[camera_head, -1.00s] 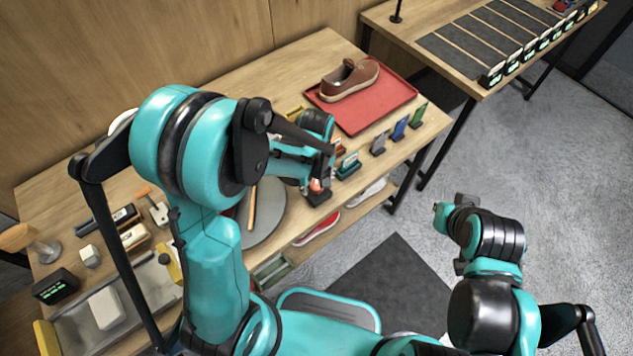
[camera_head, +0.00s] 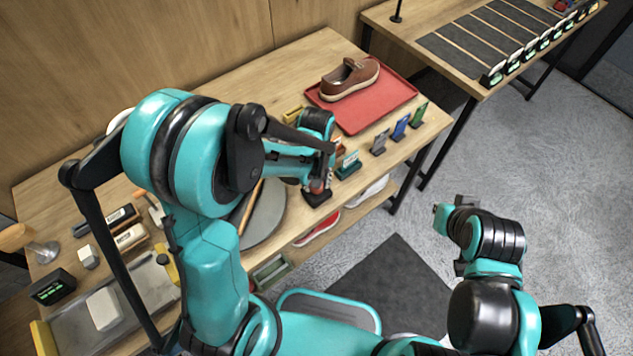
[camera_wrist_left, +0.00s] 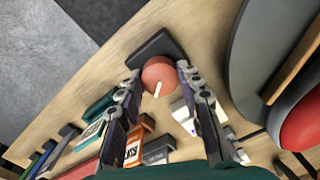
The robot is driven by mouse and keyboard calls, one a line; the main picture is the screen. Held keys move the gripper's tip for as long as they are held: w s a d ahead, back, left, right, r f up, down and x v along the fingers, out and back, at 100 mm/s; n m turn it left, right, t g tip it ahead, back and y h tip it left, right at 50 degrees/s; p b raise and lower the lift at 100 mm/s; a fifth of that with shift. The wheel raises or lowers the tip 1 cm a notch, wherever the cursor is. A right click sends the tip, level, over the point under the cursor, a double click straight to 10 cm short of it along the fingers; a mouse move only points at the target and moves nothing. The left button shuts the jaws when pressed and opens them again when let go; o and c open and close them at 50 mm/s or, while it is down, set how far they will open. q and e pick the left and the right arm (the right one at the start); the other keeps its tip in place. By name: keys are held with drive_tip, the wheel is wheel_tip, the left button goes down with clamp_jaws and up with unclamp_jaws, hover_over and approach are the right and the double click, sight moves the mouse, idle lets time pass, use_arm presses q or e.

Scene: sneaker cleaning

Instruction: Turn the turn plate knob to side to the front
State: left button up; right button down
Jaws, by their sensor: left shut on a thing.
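The turn plate knob (camera_wrist_left: 159,76) is a round red knob with a white mark, on a black base (camera_wrist_left: 155,45) at the table's front edge. In the left wrist view the white mark points down toward my gripper. My left gripper (camera_wrist_left: 160,90) is shut on the knob, one finger on each side. In the head view the gripper (camera_head: 318,182) covers most of the knob. The grey round turn plate (camera_head: 268,218) lies left of the knob, partly hidden by my arm. My right gripper (camera_head: 453,207) hangs over the floor, away from the table; its jaws are unclear.
A brown shoe (camera_head: 350,79) sits on a red tray (camera_head: 393,95) at the back right. Small coloured card stands (camera_head: 399,128) line the front edge right of the knob. Brushes (camera_head: 130,237) and a metal basin (camera_head: 140,292) are at the left.

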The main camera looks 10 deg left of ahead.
use_arm(q)
drive_tip(key=m, duration=0.3)
drive_tip(key=shift+m+b, duration=0.3)
drive_tip(key=shift+b, duration=0.1)
drive_tip(key=shift+m+b, duration=0.3)
drive_tip(key=shift+m, duration=1.5)
drive_tip(key=o, duration=1.1)
drive_tip(key=shift+o, duration=0.2)
wheel_tip(320, 180, up, 12)
